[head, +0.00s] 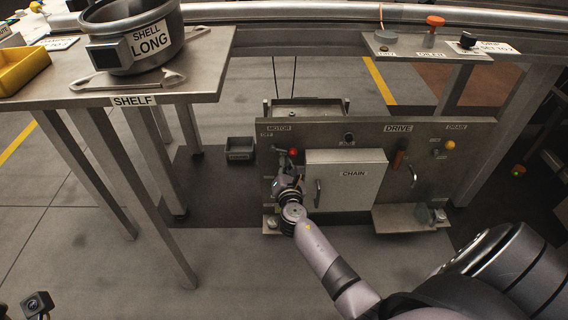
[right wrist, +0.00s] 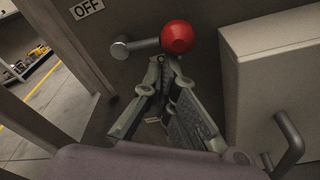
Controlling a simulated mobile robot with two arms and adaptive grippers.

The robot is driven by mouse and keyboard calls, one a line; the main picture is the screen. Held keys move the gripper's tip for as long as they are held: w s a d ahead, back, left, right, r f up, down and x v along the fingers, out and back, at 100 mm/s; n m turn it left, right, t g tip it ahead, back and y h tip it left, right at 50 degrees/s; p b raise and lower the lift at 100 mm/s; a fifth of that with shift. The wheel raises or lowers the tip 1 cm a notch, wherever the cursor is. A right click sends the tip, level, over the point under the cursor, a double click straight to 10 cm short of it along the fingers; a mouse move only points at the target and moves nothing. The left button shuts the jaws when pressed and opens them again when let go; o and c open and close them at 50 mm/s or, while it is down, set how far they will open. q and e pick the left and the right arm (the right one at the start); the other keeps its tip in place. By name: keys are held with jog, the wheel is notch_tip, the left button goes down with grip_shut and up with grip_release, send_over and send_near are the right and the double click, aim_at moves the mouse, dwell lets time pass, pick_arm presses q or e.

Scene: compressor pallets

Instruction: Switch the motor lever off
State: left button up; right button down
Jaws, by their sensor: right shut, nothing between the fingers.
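The motor lever has a red ball knob (right wrist: 177,37) on a short metal arm that runs left to a pivot on the panel in the right wrist view. An OFF label (right wrist: 86,9) is above and left of the pivot. In the head view the red knob (head: 293,152) shows beside the MOTOR label (head: 279,128). My right gripper (right wrist: 166,66) is shut and empty, its fingertips just below the knob; I cannot tell whether they touch it. My left gripper is not in view.
The CHAIN box (head: 345,181) with its handle stands close on the right of my right gripper. The DRIVE lever (head: 398,160) is farther right. A steel shelf (head: 205,65) bearing a SHELL LONG pot (head: 138,42) stands at left.

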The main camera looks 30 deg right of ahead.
jog(key=shift+d+r+n+p, duration=0.1)
jog(key=shift+r+n+p, duration=0.1)
jog(key=shift+n+p, duration=0.15)
